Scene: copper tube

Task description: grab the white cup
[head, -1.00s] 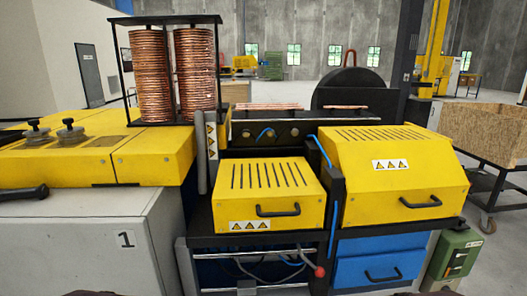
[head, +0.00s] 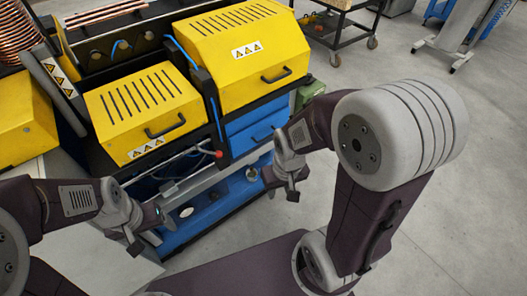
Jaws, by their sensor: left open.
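No clear white cup shows. A small white round thing (head: 187,212) lies low on the blue lower part of the machine in the head view; I cannot tell whether it is a cup. My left gripper (head: 148,232) is open and empty, just left of this white thing in the picture. My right gripper (head: 280,186) looks open and empty, in front of the blue drawers. A small round greyish thing (head: 252,174) shows near it, too small to identify.
The machine with two yellow covers (head: 147,108) and blue drawers (head: 252,130) stands ahead. Copper coils (head: 18,30) are at the upper left. A black cart (head: 345,32) stands at the back. Bare concrete floor (head: 440,200) is clear on the right.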

